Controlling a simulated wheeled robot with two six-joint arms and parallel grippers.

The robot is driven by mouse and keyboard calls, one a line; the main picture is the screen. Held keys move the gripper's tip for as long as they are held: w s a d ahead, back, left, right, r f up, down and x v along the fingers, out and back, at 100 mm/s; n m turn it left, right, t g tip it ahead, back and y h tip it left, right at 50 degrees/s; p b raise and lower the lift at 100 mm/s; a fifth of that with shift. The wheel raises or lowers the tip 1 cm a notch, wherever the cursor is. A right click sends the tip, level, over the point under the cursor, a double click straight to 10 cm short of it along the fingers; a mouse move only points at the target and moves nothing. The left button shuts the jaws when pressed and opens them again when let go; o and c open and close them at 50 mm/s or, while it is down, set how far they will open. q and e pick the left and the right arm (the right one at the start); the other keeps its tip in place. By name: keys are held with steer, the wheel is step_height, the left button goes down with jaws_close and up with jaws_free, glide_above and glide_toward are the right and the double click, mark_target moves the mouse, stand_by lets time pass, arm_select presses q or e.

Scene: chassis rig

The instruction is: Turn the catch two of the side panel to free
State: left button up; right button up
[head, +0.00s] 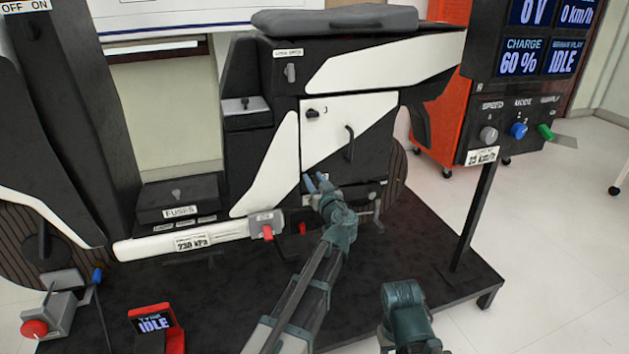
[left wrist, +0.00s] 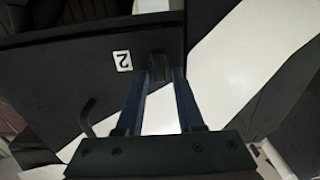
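The side panel (head: 335,135) is a black and white plate, shut on the bike-like rig. Catch one (head: 312,113) is a black knob at its upper left. Catch two (left wrist: 158,68) is a small dark knob beside the label "2" (left wrist: 122,60) in the left wrist view; in the head view my fingers mostly hide it. My left gripper (head: 316,184) is at the panel's lower left corner. Its blue fingers (left wrist: 162,75) are open, one on each side of catch two; I cannot tell whether they touch it. My right arm shows low in the head view, its fingers out of sight.
The panel's handle (head: 349,143) stands out right of the gripper. A display post (head: 474,215) stands to the right. The black platform (head: 420,260) is clear at right.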

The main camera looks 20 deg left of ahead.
arm_select(q)
jaws_close()
stand_by(0.3)
steer(key=m, duration=0.7)
steer(key=shift+w+d+f+m, duration=0.2)
steer(key=shift+d+f+m, duration=0.1)
steer(key=shift+d, duration=0.1)
steer(key=m, duration=0.3)
steer(key=m+b, duration=0.1)
steer(key=m, duration=0.1)
steer(key=shift+w+d+f, duration=0.1)
steer(key=shift+d+f, duration=0.05)
steer(key=shift+f, duration=0.1)
steer(key=m, duration=0.5)
steer(key=shift+f+b, duration=0.3)
